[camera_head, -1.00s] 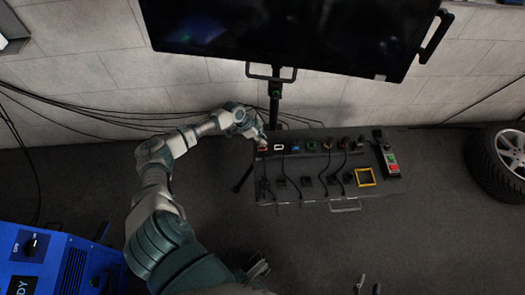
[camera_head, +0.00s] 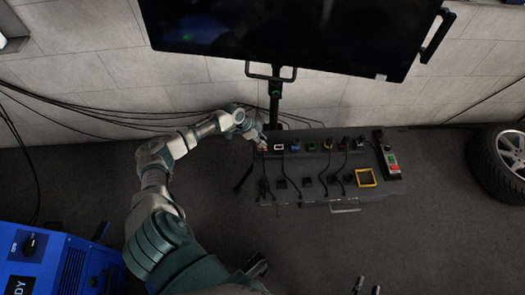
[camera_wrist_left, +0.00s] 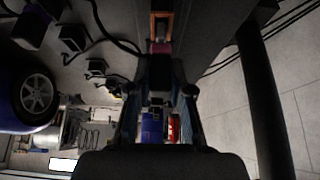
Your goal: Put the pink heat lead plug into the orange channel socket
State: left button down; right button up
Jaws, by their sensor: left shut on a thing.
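My left gripper (camera_head: 261,138) is at the far left end of the dark socket panel. In the left wrist view its fingers (camera_wrist_left: 159,90) are shut on a dark plug body with a pink band, the pink heat lead plug (camera_wrist_left: 160,47). The orange channel socket (camera_wrist_left: 161,24) lies straight ahead of the plug, in line with it. The plug's tip is at or very close to the socket's near edge; I cannot tell whether it is inside. In the head view the orange socket (camera_head: 262,148) is partly covered by the gripper. My right gripper (camera_head: 368,286) shows two spread fingertips at the bottom edge.
The panel (camera_head: 318,190) carries a row of other coloured sockets, with several dark plugs and leads below them. A yellow frame (camera_head: 366,178) and a control box (camera_head: 390,160) are at its right. A black stand (camera_head: 274,100) rises behind; a wheel (camera_head: 500,165) stands far right.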

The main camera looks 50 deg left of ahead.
pick_arm(q)
jog(key=shift+f+b, duration=0.5)
jog(key=shift+f, duration=0.6)
jog(key=c, duration=1)
grip_release()
jog(key=v, duration=1.2)
